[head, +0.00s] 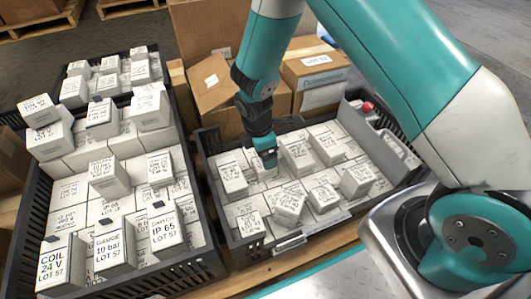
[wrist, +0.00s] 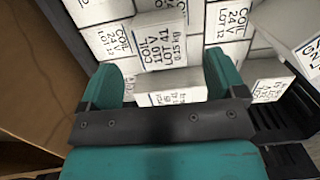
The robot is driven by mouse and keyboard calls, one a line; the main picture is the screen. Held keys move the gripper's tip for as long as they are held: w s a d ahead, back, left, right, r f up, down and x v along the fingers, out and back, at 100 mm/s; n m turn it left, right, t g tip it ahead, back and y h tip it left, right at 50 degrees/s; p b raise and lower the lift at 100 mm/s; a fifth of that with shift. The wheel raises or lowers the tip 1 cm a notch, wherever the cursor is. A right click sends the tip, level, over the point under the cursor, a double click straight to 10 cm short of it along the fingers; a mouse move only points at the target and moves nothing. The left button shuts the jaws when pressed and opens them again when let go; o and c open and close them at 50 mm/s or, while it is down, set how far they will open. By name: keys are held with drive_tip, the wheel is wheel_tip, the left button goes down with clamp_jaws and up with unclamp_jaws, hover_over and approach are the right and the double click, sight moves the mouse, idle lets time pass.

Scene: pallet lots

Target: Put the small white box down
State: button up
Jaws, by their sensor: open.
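My gripper (head: 266,158) is open and low over the right-hand black crate (head: 283,246). In the wrist view the two teal fingers of my gripper (wrist: 163,72) stand apart on either side of a small white box (wrist: 160,45). This box is labelled COIL 110 V LOT 41, 0.15 kg. It sits among other white boxes, and a gap shows beside the fingers. In the head view my gripper mostly hides the box below it. I cannot tell whether a finger touches it.
A second black crate (head: 20,235) on the left holds several stacked white boxes. Cardboard boxes (head: 315,72) stand behind the right crate. Other white boxes (head: 289,208) stand raised near my gripper. A grey holder with a red part (head: 367,107) is at the crate's right.

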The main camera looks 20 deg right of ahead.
wheel_tip(320, 180, up, 5)
drive_tip(key=p, duration=0.2)
wheel_tip(320, 180, up, 17)
drive_tip(key=m+y, duration=0.3)
drive_tip(key=m, duration=0.3)
hover_over(261, 163)
drive_tip(key=s+a, duration=0.3)
drive_tip(key=s, duration=0.3)
drive_tip(key=s+r+m+y, duration=0.2)
drive_tip(key=s+r+m, duration=0.3)
drive_tip(key=s+r, duration=0.6)
drive_tip(key=s, duration=0.5)
drive_tip(key=shift+r+y, duration=0.3)
drive_tip(key=shift+r, duration=0.1)
drive_tip(key=shift+d+r, duration=0.1)
wheel_tip(261, 163, up, 47)
drive_tip(key=p, duration=4.6)
drive_tip(key=shift+p, duration=0.4)
